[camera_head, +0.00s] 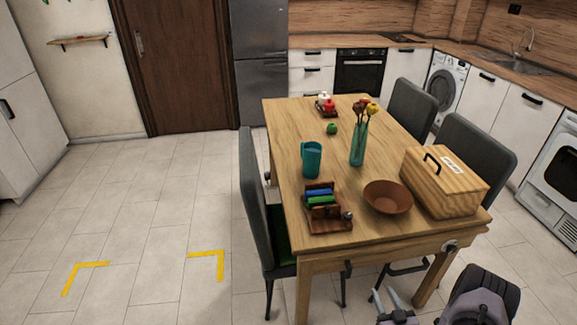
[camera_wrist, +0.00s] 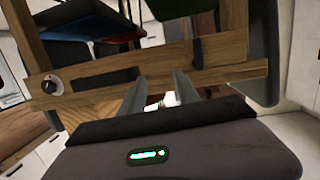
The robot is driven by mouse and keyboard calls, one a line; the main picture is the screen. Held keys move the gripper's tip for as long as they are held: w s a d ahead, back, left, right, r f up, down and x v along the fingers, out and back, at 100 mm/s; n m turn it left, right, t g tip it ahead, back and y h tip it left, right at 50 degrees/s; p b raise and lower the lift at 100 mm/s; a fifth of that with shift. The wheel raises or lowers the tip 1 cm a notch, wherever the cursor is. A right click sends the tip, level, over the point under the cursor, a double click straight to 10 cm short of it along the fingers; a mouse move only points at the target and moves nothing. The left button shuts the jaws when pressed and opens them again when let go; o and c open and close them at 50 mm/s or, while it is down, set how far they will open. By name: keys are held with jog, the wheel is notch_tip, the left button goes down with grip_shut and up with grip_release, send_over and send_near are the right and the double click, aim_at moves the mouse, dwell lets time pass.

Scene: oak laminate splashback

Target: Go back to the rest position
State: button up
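My gripper (camera_head: 383,292) is low at the bottom of the head view, in front of the near edge of the wooden dining table (camera_head: 330,262) and below its top. In the wrist view the two grey fingers of my gripper (camera_wrist: 157,85) stand apart with nothing held between them. Beyond them the wrist view shows wooden table parts and a dark chair, tilted and close. Part of my arm shows at the bottom right of the head view.
On the table are a teal mug (camera_head: 311,159), flower vase (camera_head: 358,143), brown bowl (camera_head: 387,197), wooden box (camera_head: 445,181), wooden organiser (camera_head: 330,224) and green fruit (camera_head: 331,128). Grey chairs (camera_head: 256,200) flank it. Open floor (camera_head: 150,230) with yellow marks lies left.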

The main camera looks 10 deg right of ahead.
jog(key=w+d+r+g+h, duration=0.1)
jog(key=w+d+r, duration=0.1)
jog(key=w+r, duration=0.4)
jog(key=w+d+r+g+h, duration=0.1)
jog(key=w+d+r+g, duration=0.2)
jog(key=r, duration=0.5)
jog(key=w+a+r+m+g, duration=0.1)
jog(key=a+r, duration=0.1)
jog(key=r, duration=0.6)
jog(key=w+a+r+m, duration=0.1)
jog(key=a+r, duration=0.2)
jog(key=r, duration=0.4)
jog(key=s+a+r+m+g, duration=0.2)
jog(key=s+a+r, duration=0.7)
jog(key=a+r, duration=0.15)
jog(key=s+a+r+g+y, duration=0.1)
jog(key=s+a+r+y, duration=0.1)
jog(key=s+a, duration=0.6)
jog(key=s+a+r+g+y, duration=0.2)
jog(key=s+a, duration=0.6)
jog(key=s, duration=0.6)
jog(key=shift+s+r+y, duration=0.25)
jog(key=shift+y, duration=0.05)
